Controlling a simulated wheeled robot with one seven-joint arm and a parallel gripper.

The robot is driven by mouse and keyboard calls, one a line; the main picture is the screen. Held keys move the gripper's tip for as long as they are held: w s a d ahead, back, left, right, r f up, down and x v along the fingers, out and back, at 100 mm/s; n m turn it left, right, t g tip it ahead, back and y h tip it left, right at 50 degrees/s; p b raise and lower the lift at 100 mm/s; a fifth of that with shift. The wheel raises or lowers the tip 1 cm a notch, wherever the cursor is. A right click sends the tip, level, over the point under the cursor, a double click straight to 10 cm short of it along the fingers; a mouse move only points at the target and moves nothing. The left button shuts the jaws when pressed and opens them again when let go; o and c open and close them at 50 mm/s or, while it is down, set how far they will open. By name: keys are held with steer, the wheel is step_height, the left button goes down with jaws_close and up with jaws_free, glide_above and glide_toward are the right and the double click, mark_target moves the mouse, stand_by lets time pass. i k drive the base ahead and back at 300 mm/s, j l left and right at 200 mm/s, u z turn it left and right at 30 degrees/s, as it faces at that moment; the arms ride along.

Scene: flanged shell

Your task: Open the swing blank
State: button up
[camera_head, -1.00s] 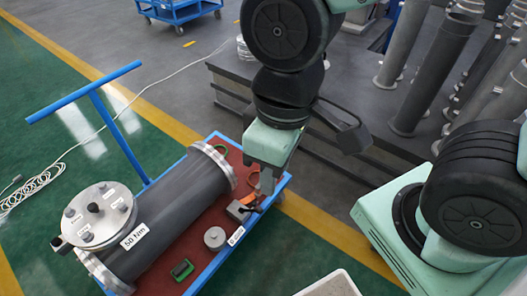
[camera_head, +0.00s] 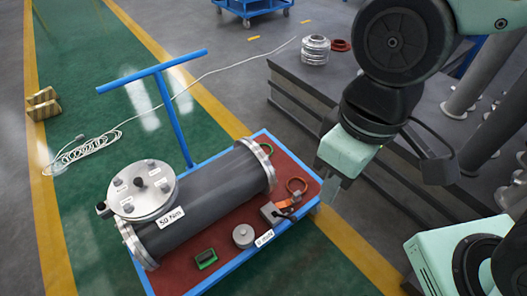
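The swing blank appears to be the round grey cover (camera_head: 142,190) with several bolt heads. It lies flat, seated on top at the near left end of the dark cylindrical shell (camera_head: 205,198), above a "50 Nm" label. My gripper (camera_head: 331,190) hangs over the right edge of the cart, well to the right of the cover and touching neither it nor the shell. Its fingers are small and partly merge with the background, so their opening cannot be told. I see nothing clearly held.
The shell lies on a red-topped, blue-framed cart (camera_head: 222,222) with an upright T-handle (camera_head: 155,72). A white cable (camera_head: 90,148) crosses the floor.

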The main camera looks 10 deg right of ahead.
mark_target(139, 186)
steer(key=u, duration=1.25)
steer(key=i+j+z, duration=0.25)
steer(key=i+j, duration=0.25)
steer(key=j, duration=0.1)
